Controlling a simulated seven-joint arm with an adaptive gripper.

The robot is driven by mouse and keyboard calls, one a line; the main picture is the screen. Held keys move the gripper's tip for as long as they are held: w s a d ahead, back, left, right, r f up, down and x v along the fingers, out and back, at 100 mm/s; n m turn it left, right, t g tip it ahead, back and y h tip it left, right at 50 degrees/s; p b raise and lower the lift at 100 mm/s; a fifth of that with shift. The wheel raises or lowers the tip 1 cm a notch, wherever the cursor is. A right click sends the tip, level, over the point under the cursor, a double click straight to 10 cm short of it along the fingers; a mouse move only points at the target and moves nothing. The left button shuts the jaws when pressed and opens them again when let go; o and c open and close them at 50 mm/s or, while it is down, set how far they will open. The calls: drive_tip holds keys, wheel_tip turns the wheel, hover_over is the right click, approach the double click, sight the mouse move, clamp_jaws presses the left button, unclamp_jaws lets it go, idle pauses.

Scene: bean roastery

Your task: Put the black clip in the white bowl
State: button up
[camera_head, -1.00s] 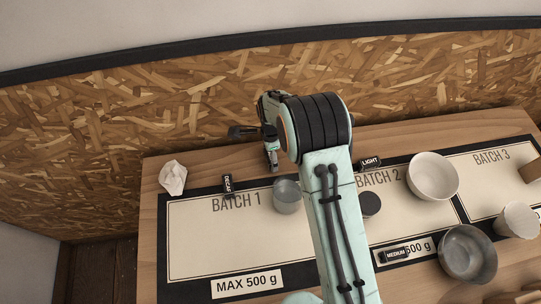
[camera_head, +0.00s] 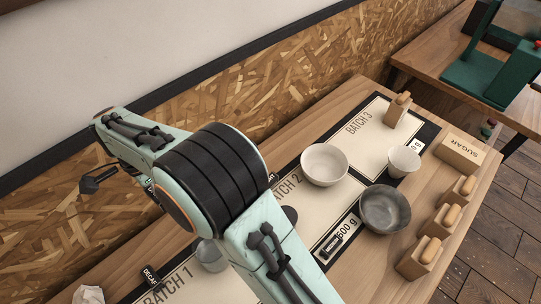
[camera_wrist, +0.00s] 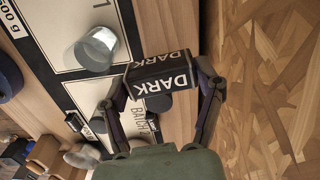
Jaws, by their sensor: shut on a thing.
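My gripper (camera_wrist: 163,85) is shut on a black clip (camera_wrist: 162,78) with white "DARK" lettering, held crosswise between the fingertips in the wrist view. In the head view the clip (camera_head: 97,181) shows as a dark shape at the left, in front of the wall panel and clear of the table; much of my gripper is hidden behind my arm. The white bowl (camera_head: 325,170) stands upright on the mat near BATCH 2, well to the right of the gripper, and looks empty.
A grey metal bowl (camera_head: 385,212) and a white cup (camera_head: 404,161) stand near the white bowl. Black label clips, DECAF (camera_head: 151,275) and MEDIUM (camera_head: 331,246), lie on the table. Wooden blocks (camera_head: 422,257) line the right edge.

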drive_tip(key=r, duration=0.2)
drive_tip(key=shift+w+d+r, duration=0.3)
drive_tip(key=shift+d, duration=0.1)
drive_tip(key=w+d+m, duration=0.3)
drive_tip(key=w+d, duration=0.1)
drive_tip(key=d, duration=0.6)
drive_tip(key=w+d+m, duration=0.3)
drive_tip(key=d, duration=0.7)
drive_tip(key=s+d+m, duration=0.3)
drive_tip(key=d+m, duration=0.1)
drive_tip(key=d, duration=1.2)
hover_over(322, 173)
drive_tip(key=s, duration=0.1)
wheel_tip(322, 173, down, 14)
drive_tip(key=shift+s+a+r, duration=0.1)
drive_tip(key=shift+w+f, duration=0.55)
drive_tip(key=shift+f, duration=0.8)
drive_tip(key=shift+w+f, duration=0.15)
drive_tip(key=shift+f, duration=0.75)
